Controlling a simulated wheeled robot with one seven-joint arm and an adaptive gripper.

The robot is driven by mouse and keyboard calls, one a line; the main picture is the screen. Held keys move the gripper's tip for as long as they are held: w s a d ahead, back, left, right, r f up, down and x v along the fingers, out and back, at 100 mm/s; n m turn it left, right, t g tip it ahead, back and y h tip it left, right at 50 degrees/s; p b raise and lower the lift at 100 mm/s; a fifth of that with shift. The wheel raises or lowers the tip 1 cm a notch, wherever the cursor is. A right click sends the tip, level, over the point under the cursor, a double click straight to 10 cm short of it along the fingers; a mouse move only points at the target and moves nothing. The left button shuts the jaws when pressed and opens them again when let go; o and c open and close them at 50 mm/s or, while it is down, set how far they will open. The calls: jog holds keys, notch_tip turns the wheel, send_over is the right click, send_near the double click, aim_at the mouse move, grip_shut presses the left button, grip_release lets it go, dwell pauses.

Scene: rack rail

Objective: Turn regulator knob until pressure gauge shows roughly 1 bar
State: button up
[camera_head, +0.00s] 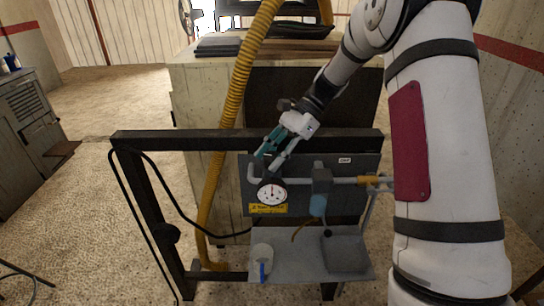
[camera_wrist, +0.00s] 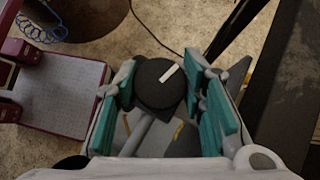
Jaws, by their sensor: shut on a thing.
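The pressure gauge (camera_head: 272,192), a white dial in a dark rim, faces the head camera on the rail-mounted panel. A small red needle shows near its middle, too small to read exactly. The regulator knob (camera_wrist: 155,92) is a dark round cap with a white pointer line tilted toward the upper right in the wrist view. My gripper (camera_head: 267,160) reaches down from the upper right to just above the gauge. Its teal fingers stand on both sides of the knob in the wrist view and are shut on it. In the head view the fingers largely hide the knob.
A grey pipe with a brass-coloured fitting (camera_head: 370,180) and a dark grey block (camera_head: 322,180) with a blue bowl run right of the gauge. A black rail frame (camera_head: 150,139) and a yellow hose (camera_head: 215,170) stand close by.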

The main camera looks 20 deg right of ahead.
aim_at(272, 155)
jog(key=n+g, duration=0.1)
jog(key=n, duration=0.1)
jog(key=n+g+h+b, duration=0.1)
jog(key=n+g, duration=0.1)
jog(key=shift+f+n, duration=0.15)
jog(key=shift+n, duration=0.15)
jog(key=shift+n+g+h+b, duration=0.9)
jog(key=shift+n+g+h, duration=0.3)
jog(key=shift+n, duration=0.7)
jog(key=o, duration=1.1)
jog(key=shift+o, duration=0.4)
jog(key=shift+r, duration=0.2)
notch_tip(272, 155, up, 9)
jog(key=shift+f, duration=0.1)
jog(key=shift+r, duration=0.5)
